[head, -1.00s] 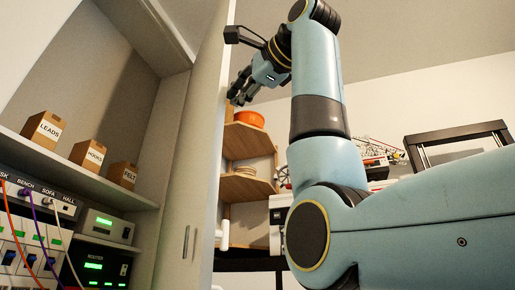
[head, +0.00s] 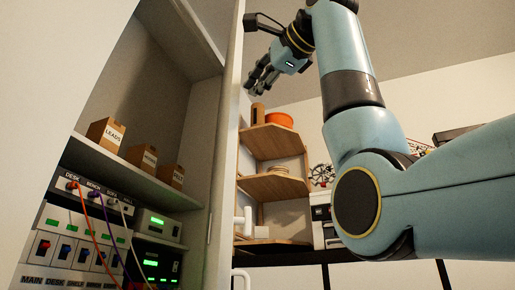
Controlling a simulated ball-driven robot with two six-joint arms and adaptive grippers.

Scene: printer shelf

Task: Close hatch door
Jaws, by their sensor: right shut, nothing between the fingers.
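The hatch door (head: 226,150) is a pale upright panel at the right side of the open cabinet. It stands open and is seen nearly edge-on, with a white handle (head: 241,277) low on its right side. The cabinet interior (head: 165,95) shows to its left. My right gripper (head: 258,88) is high up, just right of the door's outer edge, with its fingers shut and empty. I cannot tell whether it touches the door. My left gripper is out of view.
Inside the cabinet, a shelf (head: 105,163) holds small labelled boxes, above devices with switches and coloured cables (head: 97,225). Behind the door, wooden corner shelves (head: 272,143) hold an orange bowl (head: 279,120). My right arm fills the right side.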

